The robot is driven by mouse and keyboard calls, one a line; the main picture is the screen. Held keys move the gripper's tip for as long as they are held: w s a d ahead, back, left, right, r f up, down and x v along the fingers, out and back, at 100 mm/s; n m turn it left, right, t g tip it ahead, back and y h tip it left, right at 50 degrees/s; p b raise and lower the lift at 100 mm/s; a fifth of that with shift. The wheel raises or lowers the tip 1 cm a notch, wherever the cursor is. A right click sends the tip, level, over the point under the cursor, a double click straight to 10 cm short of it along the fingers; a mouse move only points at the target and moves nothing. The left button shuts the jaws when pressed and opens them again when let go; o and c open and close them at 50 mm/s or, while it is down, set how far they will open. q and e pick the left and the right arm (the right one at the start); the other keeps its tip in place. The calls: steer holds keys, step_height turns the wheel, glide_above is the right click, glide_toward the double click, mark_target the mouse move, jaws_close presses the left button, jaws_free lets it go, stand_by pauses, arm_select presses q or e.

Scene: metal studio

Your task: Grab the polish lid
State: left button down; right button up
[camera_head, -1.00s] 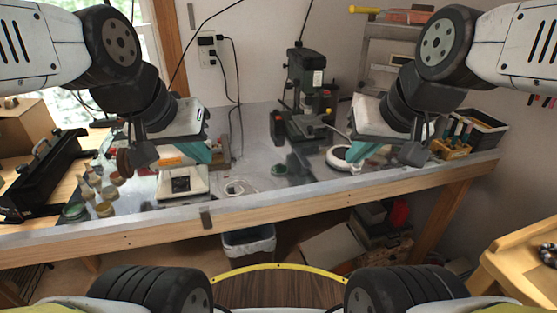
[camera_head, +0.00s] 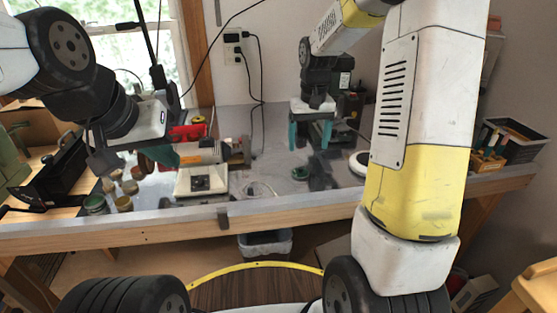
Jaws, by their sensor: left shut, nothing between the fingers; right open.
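A small dark green round piece (camera_head: 300,173), which looks like the polish lid, lies on the grey bench top. My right gripper (camera_head: 309,143) hangs above and slightly to the right of it. Its teal fingers point down, spread apart and empty, and there is a visible gap above the lid. My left gripper (camera_head: 168,157) is shut and empty over the left part of the bench. A green round tin (camera_head: 95,204) stands near the bench's front left edge. I cannot read any label on either green piece.
A drill press (camera_head: 343,82) stands behind my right gripper, partly hidden. A white-topped round device (camera_head: 359,163) is to its right. A white square device (camera_head: 200,180) and several small jars (camera_head: 130,187) are at left. The bench's front middle is mostly clear.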

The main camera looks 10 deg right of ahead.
mark_target(301, 168)
steer(key=shift+g, duration=0.3)
steer(key=w+f, duration=0.1)
steer(key=w+a+f, duration=0.1)
steer(key=f, duration=0.1)
steer(key=shift+w+a+f, duration=0.1)
steer(key=shift+f, duration=0.05)
step_height(301, 168, down, 7)
steer(key=shift+a+f, duration=0.1)
steer(key=c, duration=1.4)
